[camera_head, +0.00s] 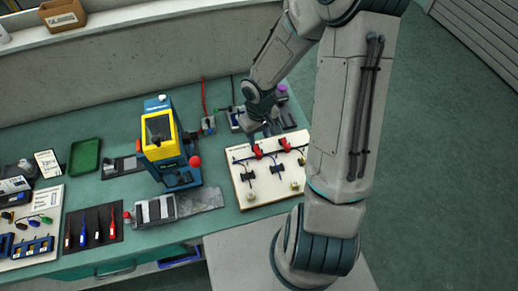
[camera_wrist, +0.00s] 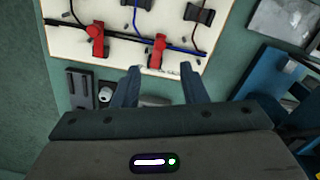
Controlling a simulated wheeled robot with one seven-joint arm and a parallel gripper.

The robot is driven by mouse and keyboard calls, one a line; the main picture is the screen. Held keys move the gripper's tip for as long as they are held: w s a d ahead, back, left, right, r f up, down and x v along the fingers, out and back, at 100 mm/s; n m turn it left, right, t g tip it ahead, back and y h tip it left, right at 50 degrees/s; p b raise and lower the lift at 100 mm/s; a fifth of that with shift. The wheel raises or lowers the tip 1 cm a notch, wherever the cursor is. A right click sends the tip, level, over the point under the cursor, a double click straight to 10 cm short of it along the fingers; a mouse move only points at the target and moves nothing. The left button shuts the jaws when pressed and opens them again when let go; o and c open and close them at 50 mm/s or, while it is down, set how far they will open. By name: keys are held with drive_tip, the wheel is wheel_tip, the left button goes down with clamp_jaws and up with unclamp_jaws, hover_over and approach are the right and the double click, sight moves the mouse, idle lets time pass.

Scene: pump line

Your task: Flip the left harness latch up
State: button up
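The white harness board (camera_head: 272,197) lies on the bench and carries two red latches along its far edge. The left latch (camera_head: 258,151) shows in the wrist view as the right-hand red piece (camera_wrist: 157,53), because that view is turned around. The other latch (camera_head: 284,144) is the left-hand red piece in the wrist view (camera_wrist: 97,41). I cannot tell for sure whether either is up or down. My gripper (camera_wrist: 160,74) is open and empty, just beyond the board's far edge, its fingers apart and lined up with the left latch. In the head view my arm partly covers that area.
Dark cables and black clips (camera_wrist: 199,14) lie on the board. A yellow and blue machine (camera_head: 160,135) stands left of the board. A green tray (camera_head: 85,157) and screwdrivers (camera_head: 97,229) lie farther left. Small fixtures sit behind my gripper.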

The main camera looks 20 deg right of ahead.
sight(259, 153)
wheel_tip(259, 153, down, 9)
drive_tip(key=shift+r, duration=0.2)
idle(0.3)
clamp_jaws()
